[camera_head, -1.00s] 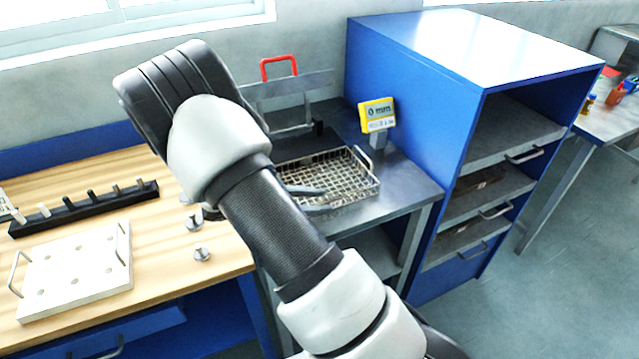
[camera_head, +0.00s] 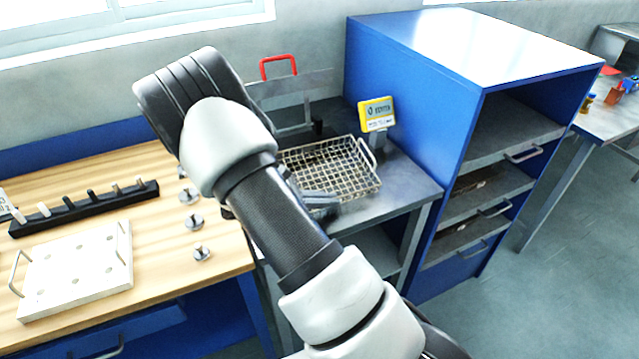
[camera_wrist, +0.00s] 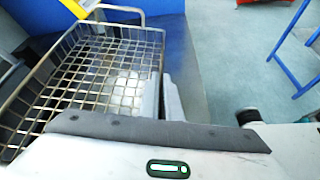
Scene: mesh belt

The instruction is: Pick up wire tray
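The wire tray (camera_head: 350,168) is a rectangular metal mesh basket with raised end handles, above the steel bench in the head view. It also fills the upper left of the wrist view (camera_wrist: 95,65) and looks empty. My gripper (camera_head: 320,199) is at the tray's near side. In the wrist view, my gripper's fingers (camera_wrist: 162,97) stand either side of the tray's near wall and appear shut on it. The tray looks slightly raised, but the gap below it is hard to see. My arm hides its left part.
A yellow display (camera_head: 377,113) stands behind the tray on the steel bench (camera_head: 405,185). A blue cabinet (camera_head: 415,110) rises close to the right. A red-handled frame (camera_head: 278,66) is behind. The wooden bench (camera_head: 160,225) at left holds a white plate (camera_head: 75,268) and metal pieces.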

